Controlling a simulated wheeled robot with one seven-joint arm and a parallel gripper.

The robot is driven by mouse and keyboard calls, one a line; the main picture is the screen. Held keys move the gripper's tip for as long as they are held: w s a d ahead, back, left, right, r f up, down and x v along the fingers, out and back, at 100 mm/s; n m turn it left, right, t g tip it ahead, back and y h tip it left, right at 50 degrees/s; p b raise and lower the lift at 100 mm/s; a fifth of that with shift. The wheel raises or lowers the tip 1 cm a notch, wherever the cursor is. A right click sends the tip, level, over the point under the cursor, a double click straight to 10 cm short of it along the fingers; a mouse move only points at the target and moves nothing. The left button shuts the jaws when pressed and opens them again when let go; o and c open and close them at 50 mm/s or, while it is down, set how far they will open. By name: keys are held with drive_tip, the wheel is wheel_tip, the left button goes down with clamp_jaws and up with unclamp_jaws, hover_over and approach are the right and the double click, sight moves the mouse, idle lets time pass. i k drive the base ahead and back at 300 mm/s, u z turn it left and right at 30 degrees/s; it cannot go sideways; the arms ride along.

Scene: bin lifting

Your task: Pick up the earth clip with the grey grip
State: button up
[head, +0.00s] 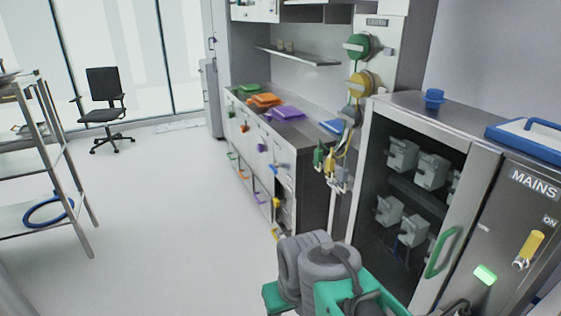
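Several small clips hang close together on cables at the left edge of the metal cabinet. One looks grey (342,180) and hangs at the right of the group. A green one (318,157) and a yellow one (330,163) hang to its left. They are small and partly overlap, so their jaws and grips are hard to make out. Above them on the wall panel are a green reel (358,46), a yellow reel (361,83) and a dark grey reel (349,115). Grey and teal parts, probably of my arm, fill the bottom centre. No gripper fingertips are visible.
The open-fronted metal cabinet (415,115) with grey boxes inside and a green handle (441,252) stands right of the clips. A counter with drawers (262,150) runs behind them. A metal rack (75,190) stands left; the floor between is clear.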

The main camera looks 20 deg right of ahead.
sight(342, 173)
drive_tip(key=u, duration=0.25)
drive_tip(key=i, duration=2.5)
drive_tip(key=z, duration=0.8)
drive_tip(key=i, duration=0.85)
drive_tip(key=z, duration=0.25)
